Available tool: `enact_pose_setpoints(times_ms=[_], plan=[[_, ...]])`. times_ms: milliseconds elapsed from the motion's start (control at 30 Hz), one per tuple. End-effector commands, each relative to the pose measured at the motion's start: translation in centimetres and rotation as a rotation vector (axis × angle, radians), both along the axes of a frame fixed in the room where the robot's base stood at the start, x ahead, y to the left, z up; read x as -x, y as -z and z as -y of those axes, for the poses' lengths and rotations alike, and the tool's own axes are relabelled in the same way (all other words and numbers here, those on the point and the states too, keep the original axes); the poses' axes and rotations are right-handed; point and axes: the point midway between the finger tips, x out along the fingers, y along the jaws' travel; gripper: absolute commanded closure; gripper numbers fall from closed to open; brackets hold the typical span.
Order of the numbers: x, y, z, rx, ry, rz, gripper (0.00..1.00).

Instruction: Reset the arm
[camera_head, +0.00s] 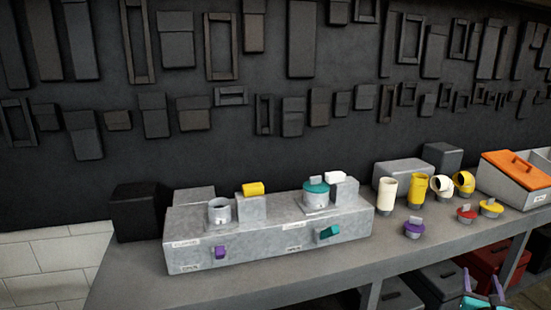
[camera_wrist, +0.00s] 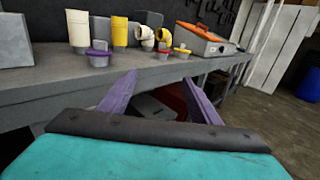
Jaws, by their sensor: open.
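My gripper (camera_wrist: 160,95) is open and empty in the wrist view, its two purple fingers spread apart below the bench's front edge. In the head view my gripper (camera_head: 482,284) shows at the lower right corner, in front of the bench and partly cut off by the frame. It touches nothing that I can see.
The grey bench (camera_head: 150,285) carries a metal duct box (camera_head: 270,246) with purple and teal handles. Right of it stand yellow and cream pipes (camera_head: 388,193), small lidded caps (camera_head: 414,230) and an orange-lidded box (camera_head: 512,178). Bins (camera_head: 437,283) sit below the bench.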

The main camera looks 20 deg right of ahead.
Motion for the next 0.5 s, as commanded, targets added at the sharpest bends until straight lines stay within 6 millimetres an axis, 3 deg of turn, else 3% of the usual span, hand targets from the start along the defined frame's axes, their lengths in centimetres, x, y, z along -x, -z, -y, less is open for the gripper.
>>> enact_pose_setpoints(times_ms=[267, 500], plan=[[-0.9, 1.2, -0.5, -0.067, 0.011, 0.03, 0.43], [-2.4, 3.5, -1.5, -0.183, 0.031, 0.081, 0.43]])
